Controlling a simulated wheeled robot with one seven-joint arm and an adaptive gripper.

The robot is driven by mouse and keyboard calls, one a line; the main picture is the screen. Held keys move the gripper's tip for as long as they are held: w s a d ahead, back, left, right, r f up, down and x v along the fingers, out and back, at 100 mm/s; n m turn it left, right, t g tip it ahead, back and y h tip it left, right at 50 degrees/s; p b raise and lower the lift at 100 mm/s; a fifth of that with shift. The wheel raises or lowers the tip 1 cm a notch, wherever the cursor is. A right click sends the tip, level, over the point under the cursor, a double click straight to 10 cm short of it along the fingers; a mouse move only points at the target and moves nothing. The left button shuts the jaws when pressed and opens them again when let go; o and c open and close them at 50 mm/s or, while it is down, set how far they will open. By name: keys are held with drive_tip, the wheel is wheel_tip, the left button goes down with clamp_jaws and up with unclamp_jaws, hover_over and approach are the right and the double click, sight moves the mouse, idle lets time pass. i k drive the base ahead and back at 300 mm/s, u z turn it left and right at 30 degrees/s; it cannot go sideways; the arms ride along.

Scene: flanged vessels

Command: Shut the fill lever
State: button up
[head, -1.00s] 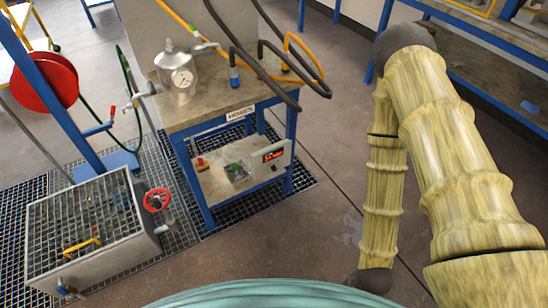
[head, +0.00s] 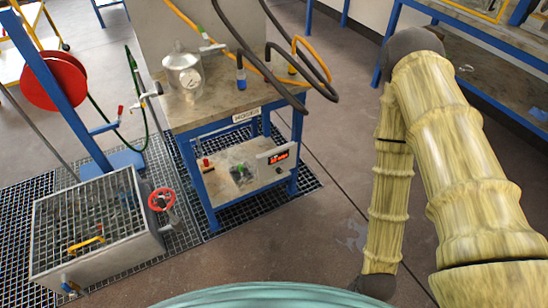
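Several levers show in the head view, and I cannot tell which is the fill lever. A lever with a red grip (head: 121,110) and a blue lever (head: 104,128) are beside the blue post. A pale lever (head: 212,47) sits by the pipework above the bench, near a lidded metal vessel with a gauge (head: 183,73). A yellow lever (head: 86,243) lies over the grated tank, and a small blue handle (head: 69,286) is at its front. My sleeved arm is folded at the right, apart from all of these. My gripper is not in view.
The blue-framed bench (head: 215,112) carries hoses and a lower shelf with a red display (head: 278,157). The grated tank (head: 100,225) has a red handwheel (head: 161,200). A red reel (head: 53,84) is at left, shelving (head: 480,85) at right. Floor between bench and arm is clear.

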sight(72, 293)
drive_tip(key=u, duration=0.15)
drive_tip(key=k, duration=0.45)
drive_tip(key=u, duration=2)
drive_tip(key=i, duration=1.5)
drive_tip(key=z, duration=1.15)
drive_tip(key=k, duration=1.3)
drive_tip(key=u, duration=0.15)
